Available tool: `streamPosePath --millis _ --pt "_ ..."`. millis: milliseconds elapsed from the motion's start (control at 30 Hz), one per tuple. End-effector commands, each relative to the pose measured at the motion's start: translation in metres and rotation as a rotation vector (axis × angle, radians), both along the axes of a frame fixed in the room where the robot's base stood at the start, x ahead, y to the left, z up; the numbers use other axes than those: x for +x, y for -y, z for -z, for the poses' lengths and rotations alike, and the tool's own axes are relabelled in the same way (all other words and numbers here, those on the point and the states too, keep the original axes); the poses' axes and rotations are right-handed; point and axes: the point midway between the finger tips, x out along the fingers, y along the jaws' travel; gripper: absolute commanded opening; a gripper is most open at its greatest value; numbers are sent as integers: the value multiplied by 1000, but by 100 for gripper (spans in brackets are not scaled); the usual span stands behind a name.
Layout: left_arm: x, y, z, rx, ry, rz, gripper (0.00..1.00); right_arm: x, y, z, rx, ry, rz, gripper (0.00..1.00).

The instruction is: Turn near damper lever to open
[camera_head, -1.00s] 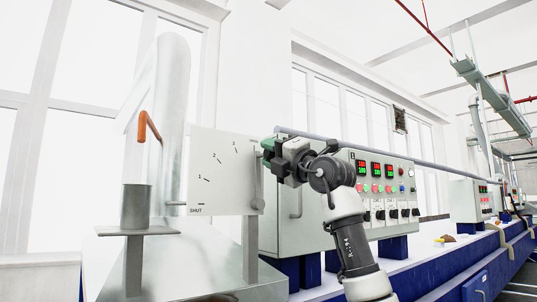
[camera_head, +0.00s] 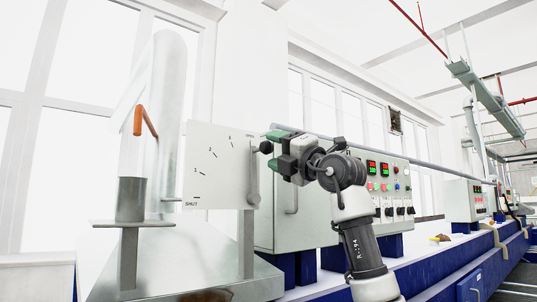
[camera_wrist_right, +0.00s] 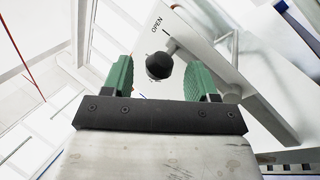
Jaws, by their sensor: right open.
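A pale dial plate (camera_head: 215,165) carries the marks SHUT, 1, 2 and 3. A grey damper lever (camera_head: 253,180) stands about upright at the plate's right edge, with a black ball knob (camera_head: 266,147) at its upper end. In the right wrist view the knob (camera_wrist_right: 159,66) sits close to the printed word OPEN. My right gripper (camera_head: 273,149), with green finger pads, is open at the knob. In the wrist view the knob appears between the spread fingers; I cannot tell whether it is touched. My left gripper is not in view.
An orange handle (camera_head: 143,120) is beside a tall metal duct (camera_head: 168,110) at left. A grey cup (camera_head: 131,200) stands on a small shelf. A control cabinet (camera_head: 385,185) with displays and buttons is behind my right arm.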

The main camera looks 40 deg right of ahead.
Motion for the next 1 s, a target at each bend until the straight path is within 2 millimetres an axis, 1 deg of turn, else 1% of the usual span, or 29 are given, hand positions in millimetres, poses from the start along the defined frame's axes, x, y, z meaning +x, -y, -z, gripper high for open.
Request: streamPosePath --millis 33,100,300,400,567,1000 --pt "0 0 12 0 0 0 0 -11 4 11 -1 3 3 58" --pt "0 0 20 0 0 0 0 -24 6 16 -1 3 2 58" --pt "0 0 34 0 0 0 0 -55 13 27 0 2 2 58" --pt "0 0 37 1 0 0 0 -65 15 30 1 3 0 58" --pt "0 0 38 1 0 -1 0 -70 16 30 2 1 0 58" --pt "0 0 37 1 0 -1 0 -69 16 30 2 1 0 58"
